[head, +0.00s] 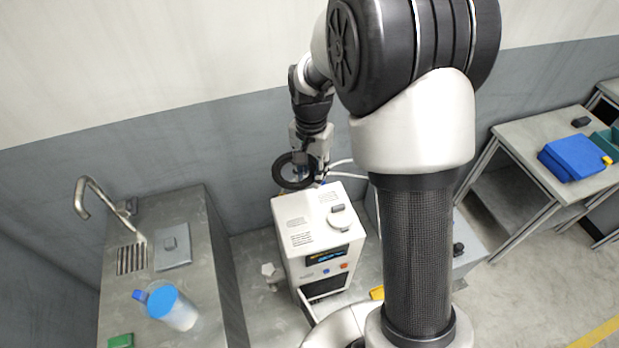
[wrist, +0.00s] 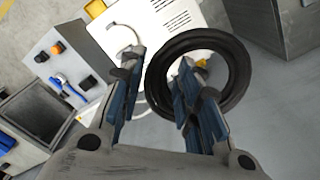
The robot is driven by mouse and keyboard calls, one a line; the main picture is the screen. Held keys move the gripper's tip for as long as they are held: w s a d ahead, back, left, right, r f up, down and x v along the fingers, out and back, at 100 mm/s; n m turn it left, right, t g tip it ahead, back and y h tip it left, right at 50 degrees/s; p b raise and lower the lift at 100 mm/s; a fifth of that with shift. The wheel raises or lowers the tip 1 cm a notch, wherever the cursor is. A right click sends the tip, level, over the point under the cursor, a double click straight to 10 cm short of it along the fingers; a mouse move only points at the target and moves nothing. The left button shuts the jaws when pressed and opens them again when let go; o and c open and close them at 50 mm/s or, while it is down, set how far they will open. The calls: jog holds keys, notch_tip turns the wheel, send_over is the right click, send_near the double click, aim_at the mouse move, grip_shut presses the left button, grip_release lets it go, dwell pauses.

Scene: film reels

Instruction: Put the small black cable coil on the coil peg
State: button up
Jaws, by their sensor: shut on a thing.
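The black cable coil (head: 281,178) is a dark ring at my gripper (head: 302,172), above the back of the white machine in the head view. In the wrist view the coil (wrist: 239,75) encircles the right finger, and its left rim lies between the two fingers of my gripper (wrist: 157,80). My gripper is shut on that rim, and the coil hangs clear of the machine top. I cannot make out the coil peg for certain in either view.
The white machine (head: 291,218) has a round lid (head: 343,218) and cables behind it. A steel sink bench (head: 217,270) with a blue-lidded jug (head: 172,306) stands left. The wall is close behind.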

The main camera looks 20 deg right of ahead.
jog(key=shift+r, duration=0.5)
jog(key=s+a+f+n+b, duration=0.3)
jog(key=s+f+n+b, duration=0.2)
jog(key=f+n+b, duration=0.2)
notch_tip(320, 180, down, 4)
jog(key=shift+f+n+b, duration=0.1)
jog(key=shift+n+b, duration=0.2)
jog(key=shift+n, duration=0.8)
jog(key=shift+a, duration=0.1)
